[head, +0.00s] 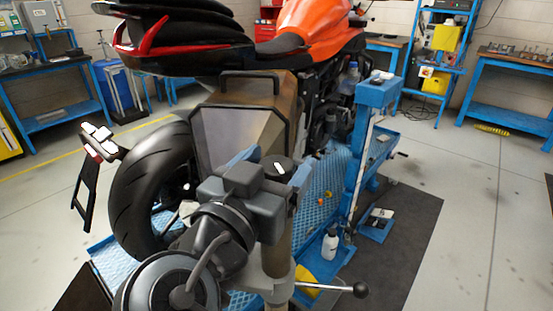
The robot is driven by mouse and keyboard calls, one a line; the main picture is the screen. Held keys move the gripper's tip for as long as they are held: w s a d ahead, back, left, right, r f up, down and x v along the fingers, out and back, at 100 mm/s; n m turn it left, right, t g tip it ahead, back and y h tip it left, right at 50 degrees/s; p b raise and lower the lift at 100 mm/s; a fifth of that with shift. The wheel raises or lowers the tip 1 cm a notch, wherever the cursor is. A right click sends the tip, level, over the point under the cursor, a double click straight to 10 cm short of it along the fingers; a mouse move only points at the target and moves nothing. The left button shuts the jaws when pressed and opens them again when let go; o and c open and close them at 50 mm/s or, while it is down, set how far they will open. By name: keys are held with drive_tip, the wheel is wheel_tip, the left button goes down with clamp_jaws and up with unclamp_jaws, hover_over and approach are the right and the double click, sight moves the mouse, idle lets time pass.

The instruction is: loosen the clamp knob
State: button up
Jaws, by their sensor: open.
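A round black knob (278,167) with a white mark on its top shows near the middle of the head view, above an upright grey-brown post (279,240). It appears to be the clamp knob. My gripper (271,166) is open, with one blue finger to the left of the knob and one to its right. The knob shows between the fingers. I cannot tell whether either finger touches it. My dark grey wrist and arm cover the lower part of the knob and some of the post.
A lever (335,287) with a black ball end sticks out right, low on the post. An orange motorcycle (318,30) stands behind on a blue lift (318,190). A white bottle (330,245) stands near the lift's side. Floor at the right is open; blue benches line the walls.

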drive_tip(key=shift+w, duration=0.15)
drive_tip(key=shift+c, duration=0.3)
drive_tip(key=c, duration=0.9)
